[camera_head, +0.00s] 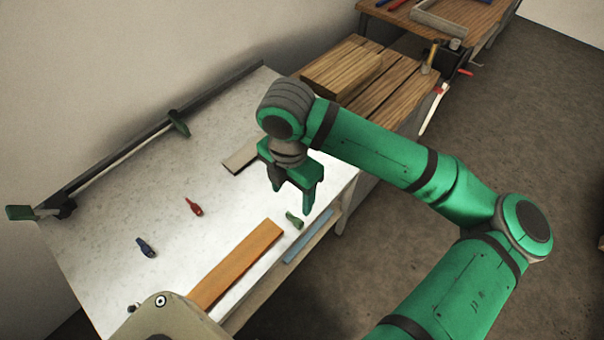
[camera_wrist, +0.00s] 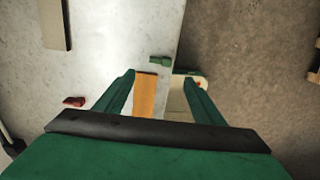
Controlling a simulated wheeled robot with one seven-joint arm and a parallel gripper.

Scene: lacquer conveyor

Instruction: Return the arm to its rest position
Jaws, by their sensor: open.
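My green arm reaches in from the right in the head view. My gripper (camera_head: 291,200) hangs above the right part of a pale work surface (camera_head: 130,205), fingers pointing down. It is open, with nothing between the fingers. In the wrist view my gripper (camera_wrist: 158,80) shows two spread fingers. A small green piece (camera_head: 294,220) lies on the surface below and beside the fingers; it also shows in the wrist view (camera_wrist: 160,59). An orange-brown strip (camera_head: 236,265) lies near the front edge, and it shows between the fingers in the wrist view (camera_wrist: 145,95).
A red piece (camera_head: 194,207) and a blue piece (camera_head: 146,247) lie on the left of the surface. A flat grey-and-dark strip (camera_head: 241,156) lies behind my gripper. A long clamp bar (camera_head: 125,150) runs along the wall. Wooden planks (camera_head: 345,75) stand at the back. Floor is open at right.

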